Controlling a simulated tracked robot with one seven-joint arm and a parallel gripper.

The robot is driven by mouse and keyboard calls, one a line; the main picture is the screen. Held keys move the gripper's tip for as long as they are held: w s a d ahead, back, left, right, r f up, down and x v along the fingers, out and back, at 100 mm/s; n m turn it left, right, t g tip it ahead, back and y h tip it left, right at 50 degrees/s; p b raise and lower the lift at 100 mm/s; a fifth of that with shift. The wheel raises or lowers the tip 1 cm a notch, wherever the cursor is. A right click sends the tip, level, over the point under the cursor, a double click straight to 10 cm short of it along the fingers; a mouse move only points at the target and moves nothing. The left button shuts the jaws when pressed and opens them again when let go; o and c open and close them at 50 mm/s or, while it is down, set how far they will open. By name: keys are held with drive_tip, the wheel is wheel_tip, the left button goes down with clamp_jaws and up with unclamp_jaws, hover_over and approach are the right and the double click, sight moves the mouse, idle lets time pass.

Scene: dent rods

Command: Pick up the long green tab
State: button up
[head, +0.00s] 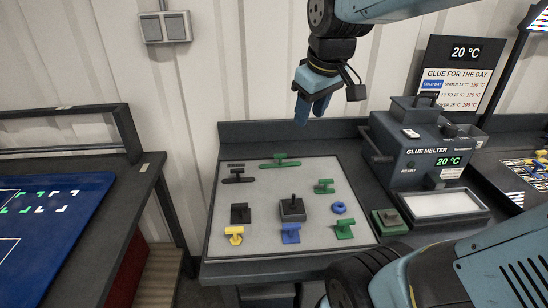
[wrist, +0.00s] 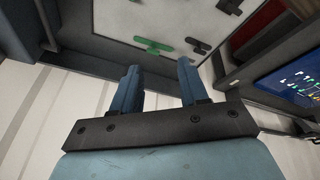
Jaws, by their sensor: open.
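The long green tab (head: 279,160) lies near the back edge of the pale tray on the workbench, a flat bar with a short raised stem. It also shows in the wrist view (wrist: 153,46), beyond my fingertips. My gripper (head: 312,108) hangs above the back of the bench, up and right of the tab, apart from it. In the wrist view my gripper (wrist: 159,70) has its two blue fingers spread with nothing between them.
The tray (head: 265,211) also holds a black tab (head: 238,176), a green tab (head: 324,186), a blue tab (head: 290,233), a yellow tab (head: 234,235) and a blue ring (head: 339,208). A glue melter (head: 420,150) stands to the right. A blue board (head: 45,235) lies left.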

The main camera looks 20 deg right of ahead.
drive_tip(key=w+f+n+g, duration=0.1)
drive_tip(key=w+f+n, duration=0.15)
drive_tip(key=w, duration=0.35)
drive_tip(key=w+f+n+g, duration=0.1)
drive_tip(key=w+f+n, duration=0.1)
drive_tip(key=w+n, duration=0.25)
drive_tip(key=n+g, duration=0.2)
drive_tip(key=n, duration=0.3)
hover_over(280, 155)
wheel_tip(280, 155, down, 7)
wheel_tip(280, 155, down, 13)
drive_tip(key=shift+f, duration=0.15)
clamp_jaws()
